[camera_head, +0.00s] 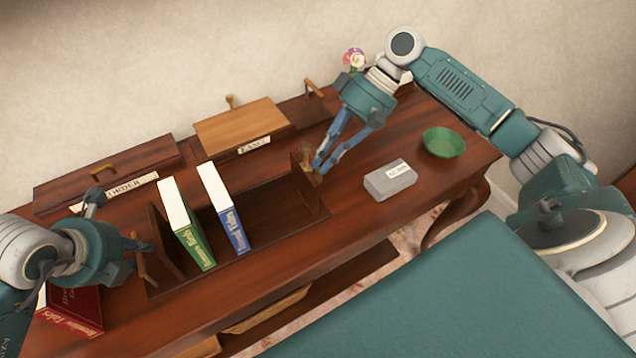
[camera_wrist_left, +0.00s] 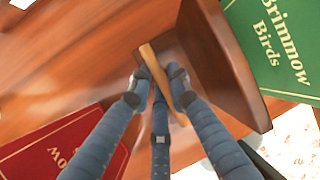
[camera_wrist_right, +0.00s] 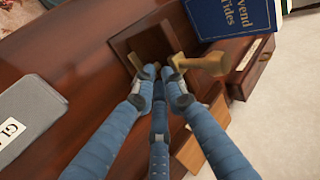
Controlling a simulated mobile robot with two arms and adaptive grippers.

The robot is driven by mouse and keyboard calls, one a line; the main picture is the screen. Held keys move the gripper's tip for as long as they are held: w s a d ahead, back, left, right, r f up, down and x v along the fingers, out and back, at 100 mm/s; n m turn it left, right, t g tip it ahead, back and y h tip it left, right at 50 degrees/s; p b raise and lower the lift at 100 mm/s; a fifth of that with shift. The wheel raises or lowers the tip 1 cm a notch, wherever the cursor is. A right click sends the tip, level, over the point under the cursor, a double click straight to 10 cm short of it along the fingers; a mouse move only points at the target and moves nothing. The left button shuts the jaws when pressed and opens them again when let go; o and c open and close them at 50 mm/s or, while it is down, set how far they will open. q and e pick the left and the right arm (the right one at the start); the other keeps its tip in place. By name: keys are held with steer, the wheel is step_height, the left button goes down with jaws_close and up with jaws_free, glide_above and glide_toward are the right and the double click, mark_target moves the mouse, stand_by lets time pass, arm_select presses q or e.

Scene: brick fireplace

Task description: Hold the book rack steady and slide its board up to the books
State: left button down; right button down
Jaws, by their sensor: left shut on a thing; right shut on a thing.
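The dark wooden book rack (camera_head: 282,212) stands on the table. A green book (camera_head: 187,228) and a blue book (camera_head: 224,212) stand in it, with a gap between them. My left gripper (camera_head: 141,254) is shut on the wooden bar handle (camera_wrist_left: 152,68) outside the rack's left end panel (camera_wrist_left: 215,55). My right gripper (camera_head: 314,168) is shut on the wooden handle of the board (camera_head: 303,184) at the rack's right. Its fingers hide part of that handle, while a knob (camera_wrist_right: 205,65) shows beside them in the right wrist view. A wide gap separates the board from the blue book.
A red book (camera_head: 75,306) lies below my left arm. A grey box (camera_head: 390,181) and green bowl (camera_head: 444,142) are right of the rack. Labelled wooden boxes (camera_head: 110,172), (camera_head: 240,126) stand behind it, and flowers (camera_head: 354,59) stand at the back.

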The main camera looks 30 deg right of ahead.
mark_target(305, 166)
steer(key=shift+a, duration=0.1)
steer(key=shift+w+a+r, duration=0.1)
steer(key=shift+a+r, duration=0.05)
steer(key=shift+a, duration=1.95)
steer(key=shift+a, duration=2)
steer(key=shift+w+a, duration=0.1)
steer(key=shift+a, duration=1.85)
